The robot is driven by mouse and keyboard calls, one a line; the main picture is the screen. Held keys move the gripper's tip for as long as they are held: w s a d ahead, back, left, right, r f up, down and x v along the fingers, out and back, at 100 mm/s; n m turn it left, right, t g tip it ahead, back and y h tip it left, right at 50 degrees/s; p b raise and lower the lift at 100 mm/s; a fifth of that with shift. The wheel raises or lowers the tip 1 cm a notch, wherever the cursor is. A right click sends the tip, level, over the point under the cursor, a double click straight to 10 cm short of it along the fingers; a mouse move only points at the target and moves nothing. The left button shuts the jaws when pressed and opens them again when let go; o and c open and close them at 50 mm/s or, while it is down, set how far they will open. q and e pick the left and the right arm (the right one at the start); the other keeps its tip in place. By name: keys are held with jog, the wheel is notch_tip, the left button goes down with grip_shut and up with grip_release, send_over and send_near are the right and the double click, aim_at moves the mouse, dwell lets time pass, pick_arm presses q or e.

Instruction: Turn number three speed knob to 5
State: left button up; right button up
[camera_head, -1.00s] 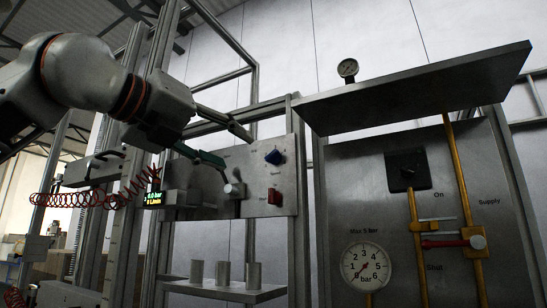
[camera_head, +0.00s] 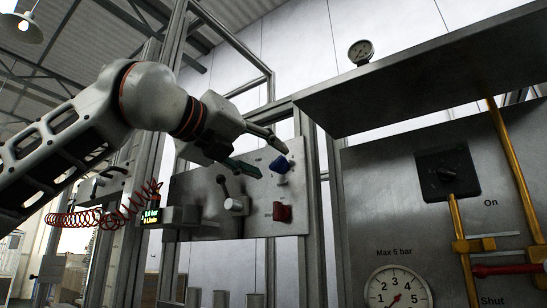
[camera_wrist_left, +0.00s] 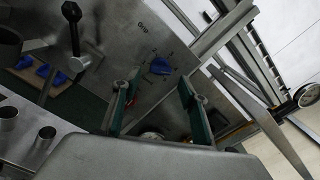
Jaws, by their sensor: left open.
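A blue knob (camera_head: 280,164) sits on the upright grey metal panel (camera_head: 258,188). It also shows in the left wrist view (camera_wrist_left: 160,66), with small dial marks around it too small to read. My left gripper (camera_head: 272,163) is open, its fingers pointing at the knob. Which number the knob points to is unclear. My right gripper is not in view.
A red switch (camera_head: 282,212) is below the knob, and a dark lever (camera_head: 228,193) is to its left. A red coiled hose (camera_head: 95,217) and a lit display (camera_head: 151,215) are farther left.

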aim_at(274, 164)
pick_arm(q)
jog(key=shift+p+x, duration=0.4)
jog(key=shift+x, duration=1.2)
jog(key=shift+c, duration=0.3)
jog(key=c, duration=1)
jog(key=shift+c, duration=0.2)
jog(key=shift+m, duration=0.3)
jog(key=m, duration=0.5)
jog(key=shift+a+m, duration=0.15)
jog(key=shift+m, duration=0.15)
jog(key=m, duration=0.5)
jog(key=shift+w+a+m, duration=0.1)
jog(key=shift+m, duration=0.2)
